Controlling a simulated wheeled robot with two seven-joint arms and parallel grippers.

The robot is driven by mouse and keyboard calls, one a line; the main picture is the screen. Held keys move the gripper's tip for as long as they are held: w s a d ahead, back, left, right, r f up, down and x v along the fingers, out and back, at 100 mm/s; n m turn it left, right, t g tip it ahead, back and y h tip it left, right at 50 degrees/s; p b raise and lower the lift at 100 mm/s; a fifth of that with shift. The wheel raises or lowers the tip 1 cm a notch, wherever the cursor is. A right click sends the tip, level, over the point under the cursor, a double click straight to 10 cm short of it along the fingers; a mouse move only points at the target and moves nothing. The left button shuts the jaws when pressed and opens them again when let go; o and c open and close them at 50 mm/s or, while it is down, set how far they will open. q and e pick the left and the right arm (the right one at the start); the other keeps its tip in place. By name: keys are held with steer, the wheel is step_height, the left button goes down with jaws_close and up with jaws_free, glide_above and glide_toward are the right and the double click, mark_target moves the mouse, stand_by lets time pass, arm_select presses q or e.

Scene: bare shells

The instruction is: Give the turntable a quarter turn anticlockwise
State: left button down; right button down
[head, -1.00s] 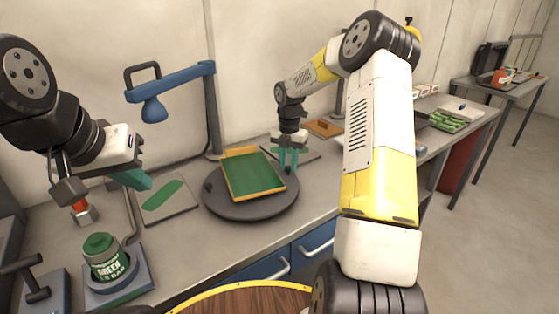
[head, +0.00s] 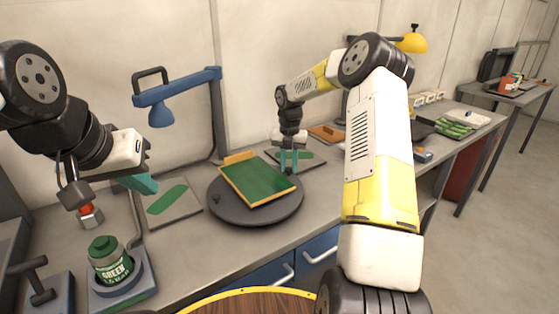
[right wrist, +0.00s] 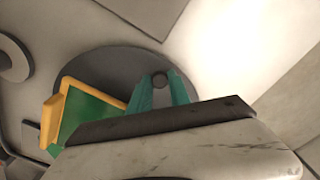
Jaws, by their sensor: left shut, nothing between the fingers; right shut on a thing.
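The turntable (head: 229,212) is a dark grey disc on the bench in the middle of the head view. A green panel with an orange-yellow raised edge (head: 258,181) lies on it, turned at an angle. A small dark knob (head: 216,199) stands at its left rim. My right gripper (head: 289,171) reaches down at the disc's back right rim. In the right wrist view its teal fingers (right wrist: 160,90) are closed around a dark round peg (right wrist: 159,79) by the disc's edge. My left gripper (head: 146,184) is shut and empty, above the bench left of the turntable.
A grey plate with a green patch (head: 170,201) lies left of the turntable, and a similar one (head: 303,156) behind right. A green canister (head: 109,261) stands front left. A blue lamp (head: 177,88) rises behind. A round wooden top (head: 250,304) is in front.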

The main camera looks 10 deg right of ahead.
steer(key=shift+r, duration=0.1)
steer(key=c, duration=1.2)
jaws_free()
steer(key=shift+r, duration=3.85)
